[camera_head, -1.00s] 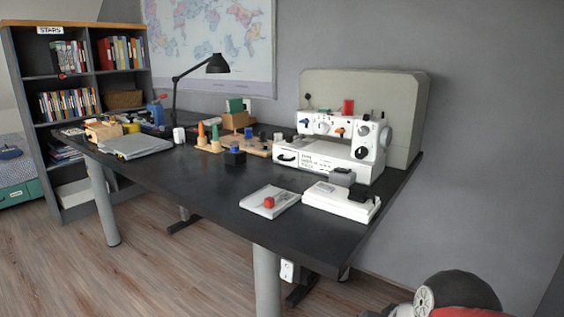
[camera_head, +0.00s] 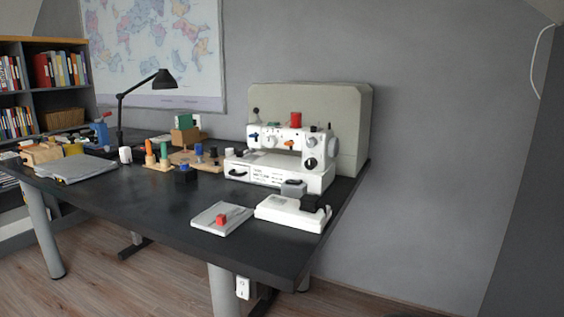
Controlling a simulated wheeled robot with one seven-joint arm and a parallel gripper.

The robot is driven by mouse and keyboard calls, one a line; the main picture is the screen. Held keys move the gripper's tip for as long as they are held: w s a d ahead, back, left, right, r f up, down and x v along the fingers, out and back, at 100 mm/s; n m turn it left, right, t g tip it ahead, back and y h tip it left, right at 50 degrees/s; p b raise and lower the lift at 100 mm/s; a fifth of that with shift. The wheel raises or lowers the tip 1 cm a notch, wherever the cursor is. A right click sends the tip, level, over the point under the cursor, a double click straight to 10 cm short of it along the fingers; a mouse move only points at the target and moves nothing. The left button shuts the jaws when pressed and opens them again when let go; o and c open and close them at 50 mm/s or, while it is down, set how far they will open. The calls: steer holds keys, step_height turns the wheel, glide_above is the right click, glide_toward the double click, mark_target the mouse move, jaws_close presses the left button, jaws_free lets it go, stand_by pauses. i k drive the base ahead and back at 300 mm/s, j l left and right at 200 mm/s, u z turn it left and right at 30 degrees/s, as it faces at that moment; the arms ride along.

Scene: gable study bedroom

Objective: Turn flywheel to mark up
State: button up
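A white sewing machine (camera_head: 318,146) stands on the dark desk (camera_head: 150,213) near its right end, in front of a beige hood or panel (camera_head: 352,115). Its front carries small blue and orange parts, and a red spool (camera_head: 296,120) stands on top. A round dark dial (camera_head: 311,163) shows on the front of its right column. I cannot make out a flywheel or its mark clearly; the machine's right end is seen too edge-on and small. My gripper is not in view.
A black lamp (camera_head: 160,80), wooden stands and a grey laptop-like slab (camera_head: 75,169) are farther left. Wall space right of the desk is bare.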

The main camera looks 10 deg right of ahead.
mark_target(334, 143)
steer(key=i+l+z, duration=0.25)
steer(key=i+l, duration=0.15)
steer(key=i+l+z, duration=0.3)
steer(key=i, duration=0.2)
